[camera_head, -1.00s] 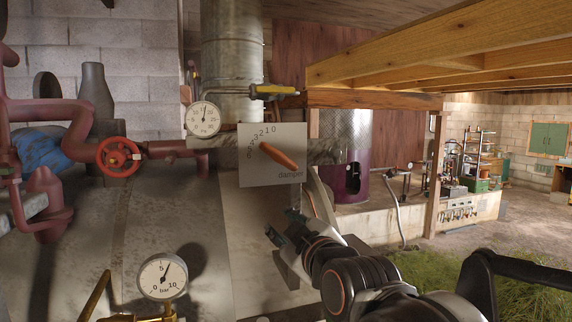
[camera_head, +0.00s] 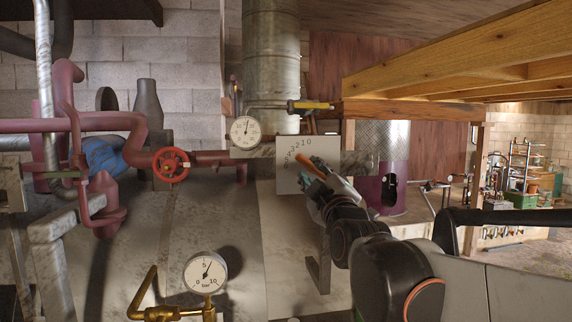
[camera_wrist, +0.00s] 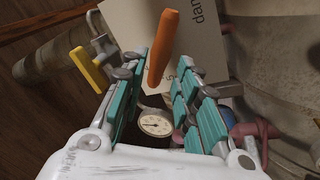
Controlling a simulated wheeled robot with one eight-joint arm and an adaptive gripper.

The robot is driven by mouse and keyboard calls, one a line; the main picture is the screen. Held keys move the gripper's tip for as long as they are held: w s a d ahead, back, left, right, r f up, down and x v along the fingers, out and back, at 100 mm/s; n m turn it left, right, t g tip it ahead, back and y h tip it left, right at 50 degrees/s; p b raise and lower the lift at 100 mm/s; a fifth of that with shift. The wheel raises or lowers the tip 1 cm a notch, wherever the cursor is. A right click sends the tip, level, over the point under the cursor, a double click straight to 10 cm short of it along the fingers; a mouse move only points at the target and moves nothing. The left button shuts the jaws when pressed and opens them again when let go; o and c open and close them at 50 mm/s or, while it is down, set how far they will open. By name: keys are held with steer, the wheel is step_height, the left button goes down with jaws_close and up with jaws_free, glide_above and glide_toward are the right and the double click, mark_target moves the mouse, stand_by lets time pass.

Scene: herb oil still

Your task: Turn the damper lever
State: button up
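The orange damper lever (camera_head: 309,165) sits on a pale damper plate (camera_head: 287,181) with a number scale, in front of a metal flue. My gripper (camera_head: 317,178) is at the plate's right side in the head view and covers part of the plate and lever. In the wrist view, the lever (camera_wrist: 163,45) extends between the fingertips of my open gripper (camera_wrist: 163,78), with gaps showing on both sides. The plate (camera_wrist: 200,32) is behind it. Contact with the lever cannot be made out.
A pressure gauge (camera_head: 205,272) stands in front. A wooden beam (camera_head: 455,60) hangs overhead at right.

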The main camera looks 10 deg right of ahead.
mark_target(310, 167)
steer(key=shift+p+x, duration=0.45)
steer(key=shift+x, duration=2.4)
jaws_close()
